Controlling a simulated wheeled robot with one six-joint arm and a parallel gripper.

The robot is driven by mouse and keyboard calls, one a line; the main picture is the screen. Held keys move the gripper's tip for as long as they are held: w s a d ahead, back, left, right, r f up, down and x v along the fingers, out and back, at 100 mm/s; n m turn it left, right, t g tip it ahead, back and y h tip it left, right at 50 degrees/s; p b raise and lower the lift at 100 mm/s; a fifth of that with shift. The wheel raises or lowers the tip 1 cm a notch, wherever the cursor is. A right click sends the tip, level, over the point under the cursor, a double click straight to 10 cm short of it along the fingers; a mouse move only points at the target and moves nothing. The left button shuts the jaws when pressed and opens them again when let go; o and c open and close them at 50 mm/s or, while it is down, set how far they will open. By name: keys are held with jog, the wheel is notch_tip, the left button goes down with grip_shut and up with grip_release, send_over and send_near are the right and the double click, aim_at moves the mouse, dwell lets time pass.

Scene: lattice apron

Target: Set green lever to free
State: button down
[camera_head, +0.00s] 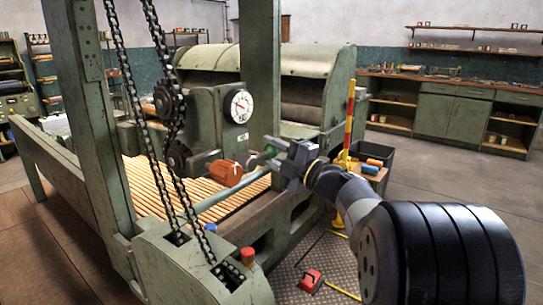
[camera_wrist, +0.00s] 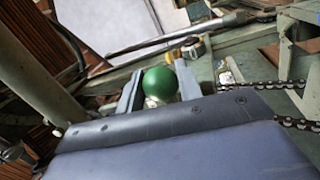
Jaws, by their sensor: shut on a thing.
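The green lever shows as a round green knob (camera_wrist: 159,82) between the two jaws of my gripper (camera_wrist: 158,88) in the wrist view. In the head view, the small green knob (camera_head: 270,150) is at the tips of my gripper (camera_head: 273,154), which reaches in from the right. My gripper is shut on the knob. The lever's shaft is mostly hidden behind the jaws and knob. I cannot read any position marking for the lever.
An orange-red handle (camera_head: 225,172) is close to the left of my gripper. A dial gauge (camera_head: 238,106) is on the green machine above it. Hanging chains (camera_head: 170,100) are further left. A red-yellow post (camera_head: 350,115) stands behind my wrist, and a red block (camera_head: 311,280) lies on the floor plate.

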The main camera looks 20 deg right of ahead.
jog(key=shift+r, duration=0.1)
jog(key=c, duration=1)
grip_release()
jog(key=v, duration=1)
jog(key=shift+s+d, duration=0.25)
jog(key=shift+s, duration=0.1)
jog(key=x, duration=1)
jog(key=shift+w+a, duration=0.25)
jog(key=shift+w, duration=0.1)
